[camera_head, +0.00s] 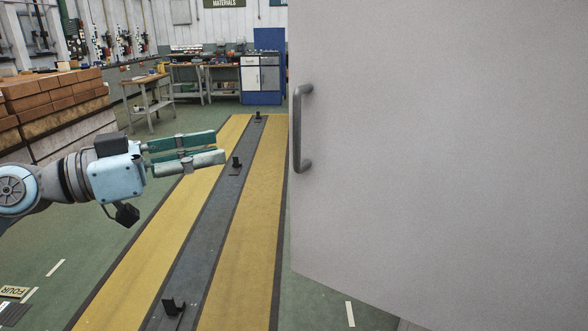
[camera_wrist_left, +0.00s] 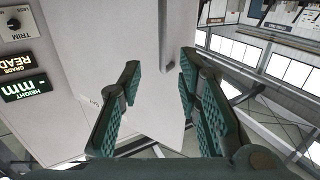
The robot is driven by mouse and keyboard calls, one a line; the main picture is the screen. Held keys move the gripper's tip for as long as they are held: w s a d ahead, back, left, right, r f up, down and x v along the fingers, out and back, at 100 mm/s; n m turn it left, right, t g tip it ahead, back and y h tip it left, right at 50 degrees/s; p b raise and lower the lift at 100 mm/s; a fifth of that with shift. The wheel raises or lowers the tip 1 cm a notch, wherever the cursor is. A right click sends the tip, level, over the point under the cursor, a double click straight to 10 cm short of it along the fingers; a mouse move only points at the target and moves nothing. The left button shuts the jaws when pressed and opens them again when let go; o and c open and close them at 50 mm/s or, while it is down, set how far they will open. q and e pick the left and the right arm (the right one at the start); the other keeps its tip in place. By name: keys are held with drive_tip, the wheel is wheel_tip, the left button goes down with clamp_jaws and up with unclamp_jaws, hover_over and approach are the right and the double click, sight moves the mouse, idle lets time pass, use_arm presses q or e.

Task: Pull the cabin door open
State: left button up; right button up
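The cabin door (camera_head: 450,150) is a large plain pale grey panel filling the right half of the head view. Its dark grey vertical bar handle (camera_head: 308,130) is near the door's left edge. My left gripper (camera_head: 220,149) is left of the handle, apart from it, with its green fingers pointing toward it. In the left wrist view the fingers (camera_wrist_left: 160,68) are spread with nothing between them. The handle (camera_wrist_left: 164,40) shows beyond the fingertips, in line with the gap, on the pale door panel (camera_wrist_left: 110,40). My right gripper is not in view.
Workbenches (camera_head: 205,75) and a blue-and-white cabinet (camera_head: 262,75) stand at the back.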

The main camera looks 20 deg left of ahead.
sight(290, 137)
use_arm(q)
drive_tip(key=p+x, duration=1.2)
drive_tip(key=x, duration=0.2)
drive_tip(key=shift+d, duration=0.3)
drive_tip(key=shift+r, duration=0.1)
drive_tip(key=shift+c, duration=0.2)
drive_tip(key=shift+a, duration=0.2)
clamp_jaws()
